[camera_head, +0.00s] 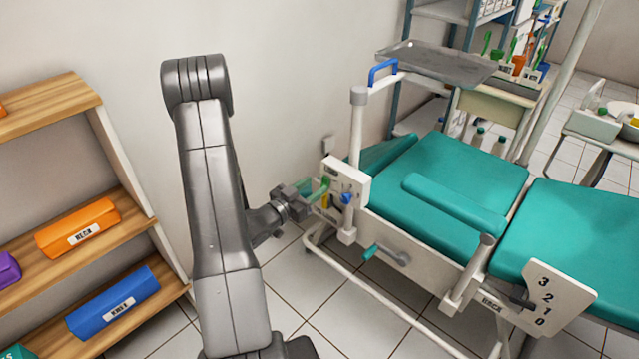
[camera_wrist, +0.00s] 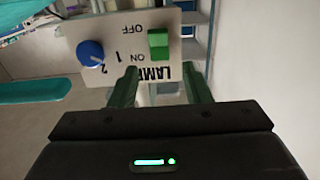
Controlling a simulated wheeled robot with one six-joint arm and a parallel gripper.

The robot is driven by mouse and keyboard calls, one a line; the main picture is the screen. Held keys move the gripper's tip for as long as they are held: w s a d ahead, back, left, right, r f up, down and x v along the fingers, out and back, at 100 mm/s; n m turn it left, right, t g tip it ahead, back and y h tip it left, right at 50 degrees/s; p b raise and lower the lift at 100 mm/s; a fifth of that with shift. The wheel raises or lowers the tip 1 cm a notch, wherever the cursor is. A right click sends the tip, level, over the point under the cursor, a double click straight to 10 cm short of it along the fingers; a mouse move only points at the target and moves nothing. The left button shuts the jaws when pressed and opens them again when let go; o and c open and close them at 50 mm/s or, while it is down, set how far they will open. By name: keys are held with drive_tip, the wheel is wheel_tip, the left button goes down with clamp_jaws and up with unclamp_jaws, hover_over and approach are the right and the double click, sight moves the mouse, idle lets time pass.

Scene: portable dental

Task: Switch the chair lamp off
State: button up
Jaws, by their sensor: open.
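The lamp panel (camera_wrist: 112,62) is a pale plate on the chair's side, seen upside down in the wrist view, with LAMP, ON and OFF lettering. On it are a green switch (camera_wrist: 158,42) and a blue knob (camera_wrist: 90,53) marked 1 and 2. I cannot tell which way the switch is set. My gripper (camera_wrist: 160,76) is open and empty; its two dark green fingers point at the panel, the switch lying just beyond and between their tips. Contact is not clear. In the head view my gripper (camera_head: 318,190) is at the panel (camera_head: 352,183), and the switch is not clearly visible there.
The teal dental chair (camera_head: 450,180) fills the right, with a crank (camera_head: 385,255) on its side. A grey tray (camera_head: 436,62) hangs above it. A wooden shelf (camera_head: 70,215) with an orange case (camera_head: 78,228) and a blue case (camera_head: 112,302) stands left of my arm.

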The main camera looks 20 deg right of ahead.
sight(325, 180)
drive_tip(key=shift+x, duration=1.75)
clamp_jaws()
drive_tip(key=f+h+b, duration=0.1)
drive_tip(key=b, duration=0.3)
drive_tip(key=shift+a+t, duration=0.1)
drive_tip(key=shift+t, duration=0.3)
drive_tip(key=h+b, duration=0.1)
drive_tip(key=b, duration=0.3)
drive_tip(key=h+b, duration=0.2)
drive_tip(key=b, duration=0.2)
drive_tip(key=shift+s+a+f+t, duration=0.1)
drive_tip(key=shift+a+f+t, duration=0.05)
drive_tip(key=shift+f+t, duration=0.25)
drive_tip(key=shift+b, duration=0.6)
drive_tip(key=shift+r+h+b, duration=0.15)
drive_tip(key=shift+h+b, duration=0.15)
drive_tip(key=shift+h, duration=0.1)
